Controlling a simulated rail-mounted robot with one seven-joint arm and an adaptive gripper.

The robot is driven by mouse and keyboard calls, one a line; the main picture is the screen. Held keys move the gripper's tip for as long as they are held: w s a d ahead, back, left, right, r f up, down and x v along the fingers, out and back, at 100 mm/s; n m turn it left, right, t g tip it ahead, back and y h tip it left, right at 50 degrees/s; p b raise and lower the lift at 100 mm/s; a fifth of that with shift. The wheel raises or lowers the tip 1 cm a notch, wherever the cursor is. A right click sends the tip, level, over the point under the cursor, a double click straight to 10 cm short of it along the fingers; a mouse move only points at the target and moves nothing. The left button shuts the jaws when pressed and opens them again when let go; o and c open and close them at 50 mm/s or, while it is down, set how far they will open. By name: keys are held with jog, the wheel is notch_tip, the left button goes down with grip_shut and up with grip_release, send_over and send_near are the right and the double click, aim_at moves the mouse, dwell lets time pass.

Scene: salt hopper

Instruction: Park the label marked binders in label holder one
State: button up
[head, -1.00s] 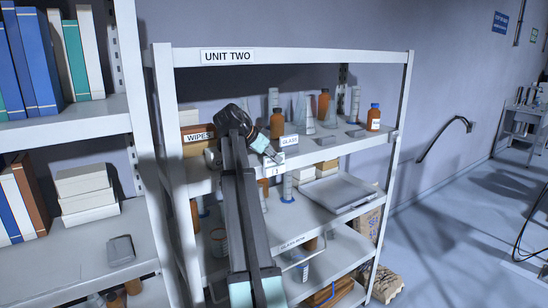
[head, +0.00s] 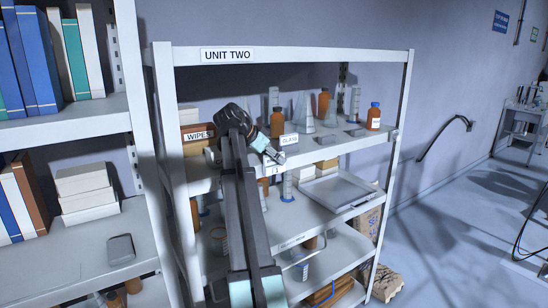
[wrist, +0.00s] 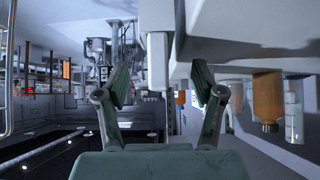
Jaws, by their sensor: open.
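My gripper (head: 274,157) is at the front edge of the upper shelf of the unit marked UNIT TWO, just below a white label (head: 288,140) that seems to read GLASS. In the wrist view, my gripper (wrist: 162,80) has its two fingers apart. A narrow white upright piece (wrist: 157,62) shows between them; I cannot tell what it is, and no hold on it shows. A small white plate (head: 273,170) with a dark mark sits just under the fingertips on the shelf front. I cannot read the word binders or identify label holder one.
A WIPES label (head: 199,136) is left of my arm. Bottles, including an orange one (head: 373,117), and glassware stand on the upper shelf. A grey tray (head: 340,192) lies on the shelf below. Floor at right is open.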

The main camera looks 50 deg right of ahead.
jog(key=shift+a+r, duration=0.1)
jog(key=p+v, duration=0.2)
jog(key=v, duration=0.3)
jog(key=shift+a+r, duration=0.25)
dwell(0.8)
jog(key=v, duration=0.7)
jog(key=shift+a+r, duration=0.15)
jog(key=shift+a, duration=0.05)
jog(key=shift+w, duration=0.1)
dwell(0.4)
